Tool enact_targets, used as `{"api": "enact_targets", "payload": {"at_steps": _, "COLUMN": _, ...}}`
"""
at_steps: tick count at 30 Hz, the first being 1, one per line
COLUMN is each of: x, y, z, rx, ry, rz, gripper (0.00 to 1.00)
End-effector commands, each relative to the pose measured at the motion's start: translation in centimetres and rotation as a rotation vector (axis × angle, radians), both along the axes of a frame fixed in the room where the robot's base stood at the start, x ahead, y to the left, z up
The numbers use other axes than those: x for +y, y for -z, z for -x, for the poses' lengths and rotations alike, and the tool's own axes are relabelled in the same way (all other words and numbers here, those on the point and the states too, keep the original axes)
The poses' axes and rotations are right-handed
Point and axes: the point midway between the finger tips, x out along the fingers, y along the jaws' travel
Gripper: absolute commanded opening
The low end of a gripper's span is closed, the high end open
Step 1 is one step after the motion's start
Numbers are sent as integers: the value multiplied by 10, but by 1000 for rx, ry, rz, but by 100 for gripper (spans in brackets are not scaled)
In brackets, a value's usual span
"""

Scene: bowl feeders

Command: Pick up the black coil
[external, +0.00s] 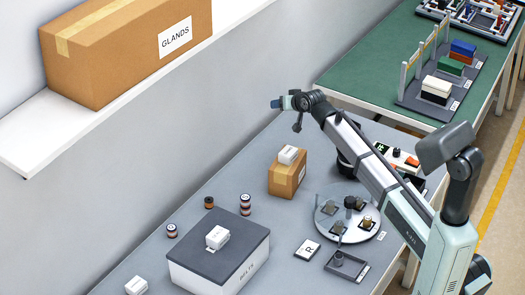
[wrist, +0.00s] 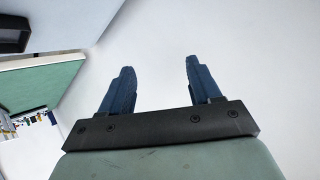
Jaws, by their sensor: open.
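No single thing can be surely told as the black coil at this size. Small dark cylinders with orange or pale bands stand on the grey table: a dark one with an orange-brown band (external: 209,202), a banded one (external: 171,230) to its left, and a taller banded one (external: 245,205) to its right. Several small dark parts sit on the round grey disc (external: 328,222). My gripper (external: 275,103) is raised high above the table's back part, well away from all of these. In the wrist view, its blue fingers (wrist: 158,75) are apart with nothing between them.
A grey-lidded box marked BELTS (external: 255,243) and a small cardboard box (external: 279,181) with a white block on top stand on the table. A shelf (external: 25,140) with a GLANDS carton (external: 120,50) juts from the wall. A green table (external: 350,75) is behind.

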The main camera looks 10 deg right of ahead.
Motion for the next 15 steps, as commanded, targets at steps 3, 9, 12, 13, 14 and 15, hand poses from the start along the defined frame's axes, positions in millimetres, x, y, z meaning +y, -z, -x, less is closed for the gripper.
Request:
{"api": "enact_targets", "payload": {"at_steps": 3, "x": 66, "y": 15, "z": 36, "rx": 83, "ry": -126, "rz": 87, "gripper": 63}}
{"api": "enact_targets", "payload": {"at_steps": 9, "x": 157, "y": 38, "z": 107, "rx": 212, "ry": -343, "rz": 241, "gripper": 63}}
{"api": "enact_targets", "payload": {"at_steps": 12, "x": 195, "y": 48, "z": 146, "rx": 269, "ry": -453, "rz": 316, "gripper": 63}}
{"api": "enact_targets", "payload": {"at_steps": 13, "x": 205, "y": 50, "z": 158, "rx": 286, "ry": -485, "rz": 337, "gripper": 63}}
{"api": "enact_targets", "payload": {"at_steps": 14, "x": 214, "y": 52, "z": 168, "rx": 300, "ry": -514, "rz": 357, "gripper": 63}}
{"api": "enact_targets", "payload": {"at_steps": 15, "x": 226, "y": 55, "z": 182, "rx": 318, "ry": -552, "rz": 381, "gripper": 63}}
